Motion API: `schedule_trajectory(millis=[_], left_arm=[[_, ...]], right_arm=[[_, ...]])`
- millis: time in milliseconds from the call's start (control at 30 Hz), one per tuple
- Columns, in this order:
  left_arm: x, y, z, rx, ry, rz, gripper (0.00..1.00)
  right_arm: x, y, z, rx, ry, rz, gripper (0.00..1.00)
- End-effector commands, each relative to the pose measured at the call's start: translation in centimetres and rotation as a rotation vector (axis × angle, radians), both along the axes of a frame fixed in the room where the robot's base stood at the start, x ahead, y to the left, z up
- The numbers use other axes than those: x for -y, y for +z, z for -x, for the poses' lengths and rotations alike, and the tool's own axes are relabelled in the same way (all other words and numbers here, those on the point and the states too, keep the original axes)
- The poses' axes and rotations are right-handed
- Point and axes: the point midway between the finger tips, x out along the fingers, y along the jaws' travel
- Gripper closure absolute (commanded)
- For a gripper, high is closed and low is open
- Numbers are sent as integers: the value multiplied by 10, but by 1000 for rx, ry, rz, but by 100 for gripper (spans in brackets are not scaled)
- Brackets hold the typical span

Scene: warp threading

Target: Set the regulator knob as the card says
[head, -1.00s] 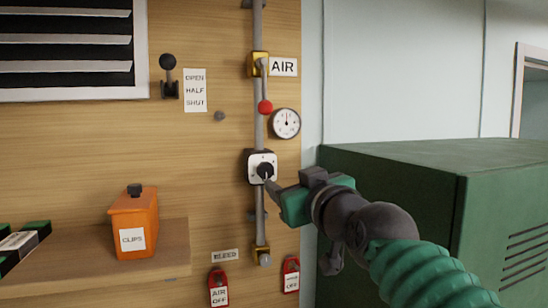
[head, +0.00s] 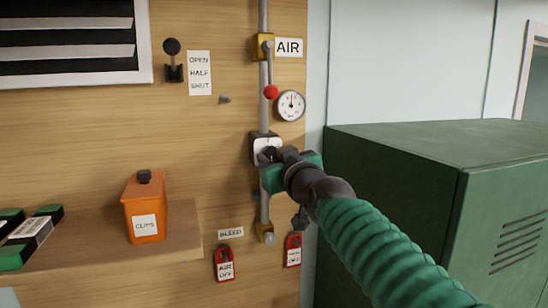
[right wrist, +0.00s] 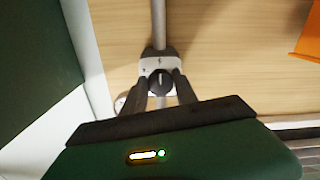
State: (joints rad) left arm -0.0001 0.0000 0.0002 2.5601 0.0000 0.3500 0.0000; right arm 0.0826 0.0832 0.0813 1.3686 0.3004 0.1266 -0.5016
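The regulator has a white square plate (head: 262,143) on the grey pipe. Its dark round knob is mostly hidden by my gripper in the head view. In the right wrist view the black knob (right wrist: 160,82) shows with a pale pointer mark towards the pipe. My right gripper (head: 268,155) is at the knob. In the right wrist view its two fingers (right wrist: 161,80) stand apart, one on each side of the knob; I cannot tell whether they touch it. No card with a knob setting is readable. My left gripper is not in view.
A round gauge (head: 291,105) and a red-tipped AIR lever (head: 271,91) are above the regulator. A green cabinet (head: 400,190) stands close on the right. An orange CLIPS container (head: 146,205) is on the shelf at left. Red tags (head: 224,263) hang below.

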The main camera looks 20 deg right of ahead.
Motion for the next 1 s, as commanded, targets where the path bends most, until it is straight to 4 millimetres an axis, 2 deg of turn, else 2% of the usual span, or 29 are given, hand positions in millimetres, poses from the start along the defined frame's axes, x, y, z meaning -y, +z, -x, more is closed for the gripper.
schedule_trajectory(millis=[33, 167, 200, 567, 767, 1000], left_arm=[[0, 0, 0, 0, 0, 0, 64], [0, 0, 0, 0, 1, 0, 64], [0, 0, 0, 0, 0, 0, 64], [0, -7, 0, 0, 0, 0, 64], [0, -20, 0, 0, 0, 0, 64], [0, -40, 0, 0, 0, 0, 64]], right_arm=[[1, 2, 0, 4, -2, 0, 82], [1, 2, 0, 4, -1, 0, 99], [0, 2, 0, 4, 0, 0, 100], [1, 1, 1, 8, -2, 49, 100], [1, 0, 1, 14, -2, 161, 100], [2, 0, 1, 22, -3, 370, 100]])
